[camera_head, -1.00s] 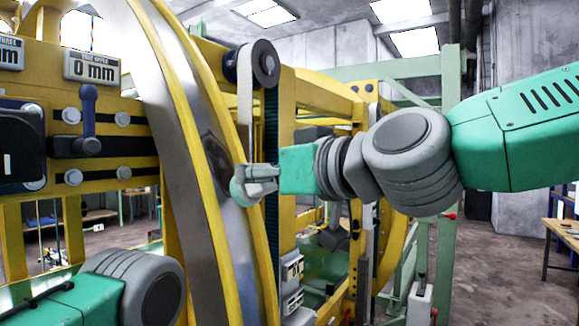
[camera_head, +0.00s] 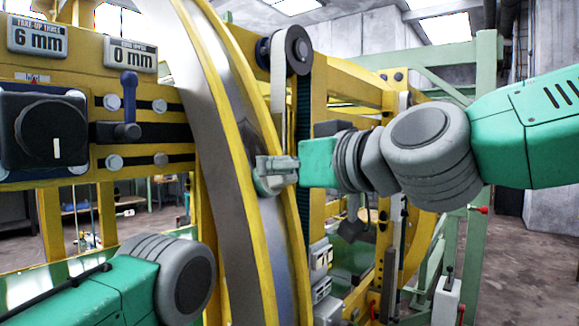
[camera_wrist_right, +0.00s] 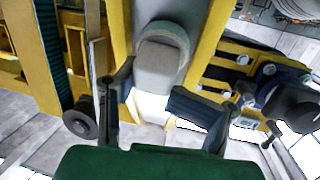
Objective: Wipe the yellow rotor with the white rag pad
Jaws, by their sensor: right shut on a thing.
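The yellow rotor (camera_head: 212,150) is a large upright ring with yellow rims and grey metal faces, left of centre in the head view. In the right wrist view its yellow rims (camera_wrist_right: 206,40) flank a grey band. My right gripper (camera_head: 290,166) reaches in from the right to the rotor's inner band. It is shut on the white rag pad (camera_wrist_right: 163,58), a pale rounded block lying over the band; whether it touches cannot be told. In the head view the pad (camera_head: 268,182) is partly hidden by the fingers. My left gripper is outside the view; only my left arm shows, lower left.
Two displays reading 6 mm (camera_head: 38,38) and 0 mm (camera_head: 130,55) sit on the yellow frame at left. A blue-handled clamp (camera_head: 130,105) and black knob (camera_head: 50,135) stick out below. A grey pulley (camera_head: 298,50) with a belt is close above my right gripper.

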